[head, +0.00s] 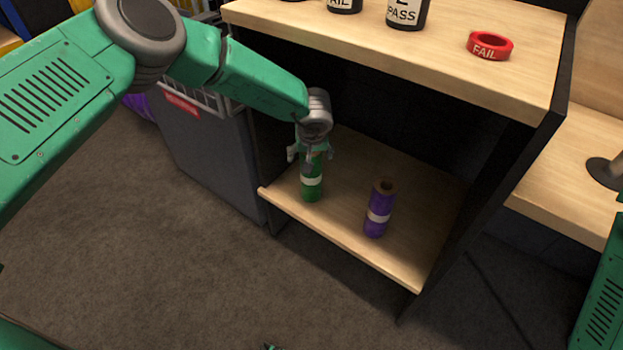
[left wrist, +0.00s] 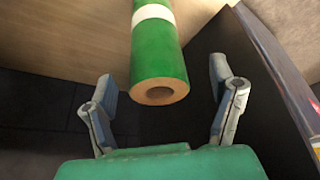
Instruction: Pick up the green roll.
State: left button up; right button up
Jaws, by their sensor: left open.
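The green roll (head: 311,187) stands upright on the lower wooden shelf (head: 345,215), near its left side, with a white band around its middle. In the left wrist view the green roll (left wrist: 158,60) shows its hollow brown end close ahead, between the two fingers. My left gripper (head: 311,158) is at the top of the roll, fingers spread to either side; it also shows open in the left wrist view (left wrist: 163,90). I see no finger pressed on the roll.
A purple roll (head: 378,212) stands on the same shelf to the right. The upper shelf board (head: 400,52) above holds black containers (head: 407,12) and a red FAIL ring (head: 489,46). A grey bin (head: 205,150) stands close on the left. Side panels bound the shelf.

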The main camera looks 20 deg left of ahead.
pick_arm(q)
jog(key=shift+w+a+f, duration=0.2)
jog(key=shift+f, duration=0.35)
jog(key=b+x, duration=0.2)
jog(key=x, duration=0.1)
jog(key=b+x, duration=0.1)
jog(key=shift+w+d+f, duration=0.25)
jog(key=shift+w, duration=0.05)
jog(key=shift+c, duration=0.7)
jog(key=c, duration=1.4)
jog(key=shift+d, duration=0.1)
grip_shut()
